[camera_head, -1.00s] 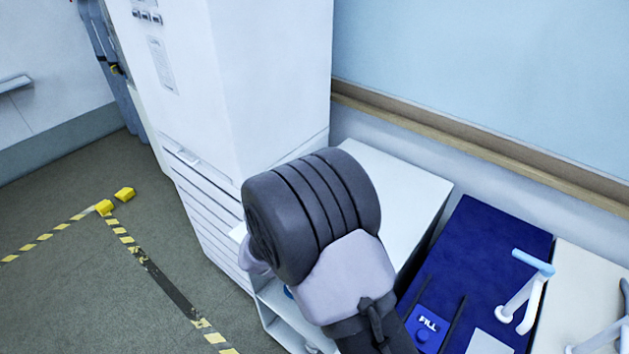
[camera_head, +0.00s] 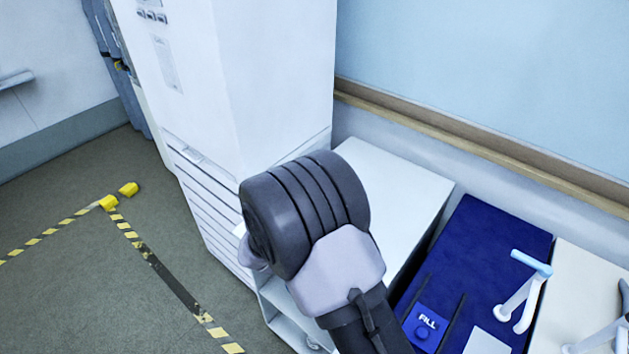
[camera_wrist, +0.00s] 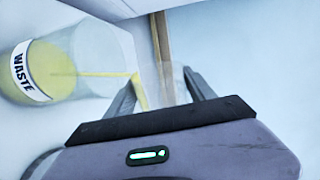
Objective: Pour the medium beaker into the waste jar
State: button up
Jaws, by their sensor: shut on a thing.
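The waste jar (camera_wrist: 52,70) is a clear jar with a white WASTE label and yellow liquid inside, at the left of the wrist view. My gripper (camera_wrist: 160,82) is shut on the medium beaker (camera_wrist: 168,92), whose clear glass shows only faintly between the fingers. The beaker is tilted beside the jar's mouth. A thin yellow stream runs from the beaker's side into the jar. The level left in the beaker is hard to tell. In the head view my dark wrist hides the gripper, beaker and jar.
A white top (camera_head: 395,190) lies behind my wrist, beside a tall white cabinet (camera_head: 275,80). To the right are a blue mat (camera_head: 495,245) with a FILL pad (camera_head: 426,322) and a white-and-blue stand (camera_head: 525,290). A wall with a wooden rail (camera_head: 470,140) is behind.

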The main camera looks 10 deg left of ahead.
jog(key=shift+a+r+n, duration=0.1)
jog(key=shift+a+n, duration=0.05)
jog(key=shift+n, duration=0.25)
jog(key=shift+d+m+b, duration=0.3)
jog(key=shift+m+b, duration=0.4)
jog(key=shift+m, duration=0.1)
jog(key=m+b, duration=0.1)
jog(key=d+r+m+b, duration=0.1)
jog(key=m, duration=0.1)
jog(key=shift+s+r+y, duration=0.1)
jog(key=shift+s+y, duration=0.05)
jog(key=shift+y, duration=0.25)
jog(key=shift+s+d+r+m+b, duration=0.1)
jog(key=shift+d+r+m+b, duration=0.05)
jog(key=shift+r+m+b, duration=0.15)
jog(key=shift+r, duration=0.15)
